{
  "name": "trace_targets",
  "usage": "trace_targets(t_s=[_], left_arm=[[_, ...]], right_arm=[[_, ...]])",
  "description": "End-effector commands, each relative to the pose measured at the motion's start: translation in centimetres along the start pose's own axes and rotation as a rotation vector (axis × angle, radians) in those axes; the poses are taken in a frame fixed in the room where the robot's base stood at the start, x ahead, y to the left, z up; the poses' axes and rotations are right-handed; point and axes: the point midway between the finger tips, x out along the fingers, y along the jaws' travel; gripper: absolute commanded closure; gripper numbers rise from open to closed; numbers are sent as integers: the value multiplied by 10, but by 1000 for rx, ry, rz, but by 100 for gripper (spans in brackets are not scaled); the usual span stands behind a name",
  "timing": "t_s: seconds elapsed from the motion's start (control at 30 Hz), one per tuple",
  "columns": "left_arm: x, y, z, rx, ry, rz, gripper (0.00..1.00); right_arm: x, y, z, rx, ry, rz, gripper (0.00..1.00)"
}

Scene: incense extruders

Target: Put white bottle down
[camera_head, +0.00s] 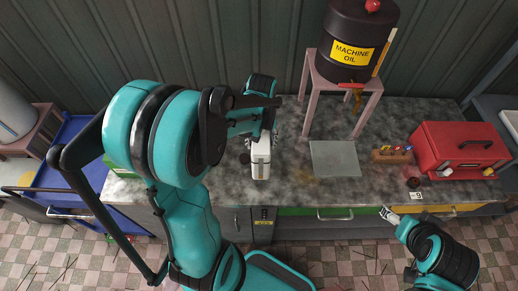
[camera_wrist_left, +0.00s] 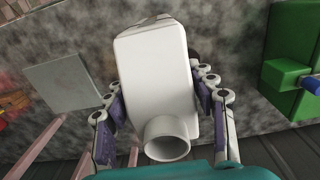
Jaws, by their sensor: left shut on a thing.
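The white bottle (camera_head: 261,163) is over the worktop near its front edge, just left of the middle in the head view. It fills the middle of the left wrist view (camera_wrist_left: 157,70), with its round neck toward the camera. My left gripper (camera_head: 262,136) is shut on the bottle, with one finger on each side of it. I cannot tell whether the bottle touches the worktop (camera_head: 215,190). My right gripper (camera_head: 388,214) is empty, low in front of the worktop's front edge; its finger opening is too small to judge.
A flat grey plate (camera_head: 335,158) lies right of the bottle. Behind it, a stand (camera_head: 308,95) holds a machine oil drum (camera_head: 352,35). A red toolbox (camera_head: 462,148) sits at the right. A green device (camera_wrist_left: 288,75) is on the bottle's other side, at right in the wrist view.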

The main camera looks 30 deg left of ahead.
Motion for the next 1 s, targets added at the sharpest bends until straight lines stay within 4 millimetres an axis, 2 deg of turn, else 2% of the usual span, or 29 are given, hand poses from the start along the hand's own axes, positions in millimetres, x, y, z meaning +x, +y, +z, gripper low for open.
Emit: trace_targets(t_s=[0.17,0.4,0.8,0.83,0.9,1.0], left_arm=[[11,-8,-4,0,0,0,100],[44,-8,-4,1,0,0,100],[49,-8,-4,0,0,0,100],[49,-8,-4,0,0,0,42],[48,-8,-4,0,0,0,23],[48,-8,-4,0,0,0,23]], right_arm=[[2,0,2,0,0,0,23],[8,0,6,0,0,0,23],[11,0,8,0,0,0,23],[11,0,8,0,0,0,23],[10,0,7,0,0,0,23],[10,0,7,0,0,0,23]])
